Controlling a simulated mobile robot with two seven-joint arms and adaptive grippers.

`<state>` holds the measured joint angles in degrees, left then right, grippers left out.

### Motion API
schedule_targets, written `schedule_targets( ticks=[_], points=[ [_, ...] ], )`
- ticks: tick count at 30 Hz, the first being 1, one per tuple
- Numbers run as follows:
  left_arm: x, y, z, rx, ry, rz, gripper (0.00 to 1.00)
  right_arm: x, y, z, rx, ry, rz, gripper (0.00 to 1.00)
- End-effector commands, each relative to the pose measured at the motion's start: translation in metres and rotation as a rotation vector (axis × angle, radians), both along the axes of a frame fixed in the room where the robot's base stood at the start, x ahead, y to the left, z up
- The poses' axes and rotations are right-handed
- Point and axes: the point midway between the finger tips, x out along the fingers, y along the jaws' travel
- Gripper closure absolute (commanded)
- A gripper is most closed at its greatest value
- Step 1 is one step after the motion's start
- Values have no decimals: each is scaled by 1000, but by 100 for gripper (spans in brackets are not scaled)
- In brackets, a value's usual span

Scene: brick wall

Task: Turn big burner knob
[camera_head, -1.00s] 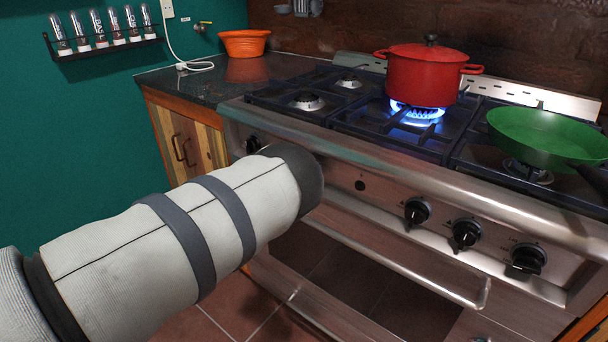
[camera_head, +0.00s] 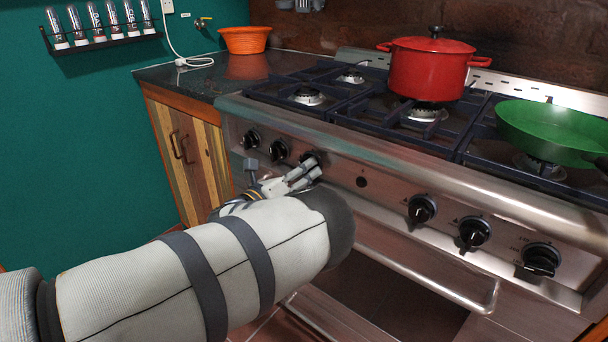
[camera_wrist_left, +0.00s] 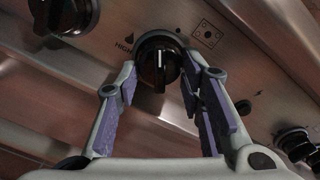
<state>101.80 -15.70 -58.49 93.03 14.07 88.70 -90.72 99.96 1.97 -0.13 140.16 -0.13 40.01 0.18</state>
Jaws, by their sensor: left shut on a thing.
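The black big burner knob (camera_wrist_left: 158,62) is in the upper middle of the left wrist view, its white pointer line near vertical. A "HIGH" mark and a small burner diagram are beside it. In the head view the knob (camera_head: 313,156) is partly hidden by my fingers. My left gripper (camera_head: 308,175) is at the stove's front panel, shut on this knob. In the left wrist view its purple-padded fingers (camera_wrist_left: 161,80) stand on either side of the knob. No flame shows under the red pot (camera_head: 428,72). My right gripper is out of view.
Other black knobs (camera_head: 421,209) line the front panel, two of them (camera_head: 279,150) left of my gripper. A steel rail (camera_head: 400,172) runs above the knobs and an oven handle (camera_head: 440,288) below. A green pan (camera_head: 552,128) sits at the right.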

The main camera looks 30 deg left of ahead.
Motion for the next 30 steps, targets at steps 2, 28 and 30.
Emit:
schedule_targets(
  ticks=[2, 28, 30],
  points=[
    [0, 1, -4, 73, -3, 2, 93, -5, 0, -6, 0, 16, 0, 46],
    [0, 4, 1, 568, -48, 4, 93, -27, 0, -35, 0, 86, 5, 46],
    [0, 4, 2, 575, -49, 4, 93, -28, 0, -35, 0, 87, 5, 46]
  ],
)
